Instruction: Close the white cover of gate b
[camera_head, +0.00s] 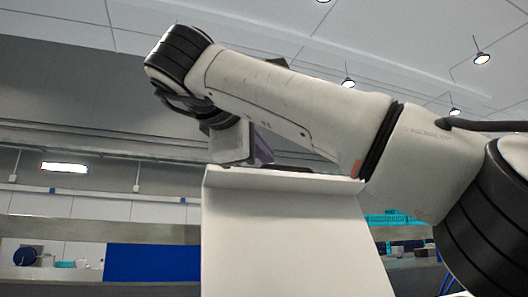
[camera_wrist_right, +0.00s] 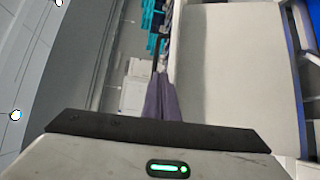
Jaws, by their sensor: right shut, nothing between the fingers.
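A white cover (camera_head: 285,240) stands raised in the lower middle of the head view, with a folded lip along its top edge. No gate letter is readable on it. It also fills the upper right of the right wrist view as a pale panel (camera_wrist_right: 232,75). My right gripper (camera_head: 262,150) is just above the lip, its purple fingers partly hidden by the wrist and the cover. In the right wrist view the shut, empty fingers (camera_wrist_right: 161,98) lie beside the panel's left edge; I cannot tell whether they touch it. My left gripper is not in view.
My right arm spans the head view above the cover. A blue panel (camera_head: 150,263) and a counter are at the lower left. Teal items (camera_head: 395,218) show behind the cover at right. Blue framing (camera_wrist_right: 308,100) runs along the right side of the wrist view.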

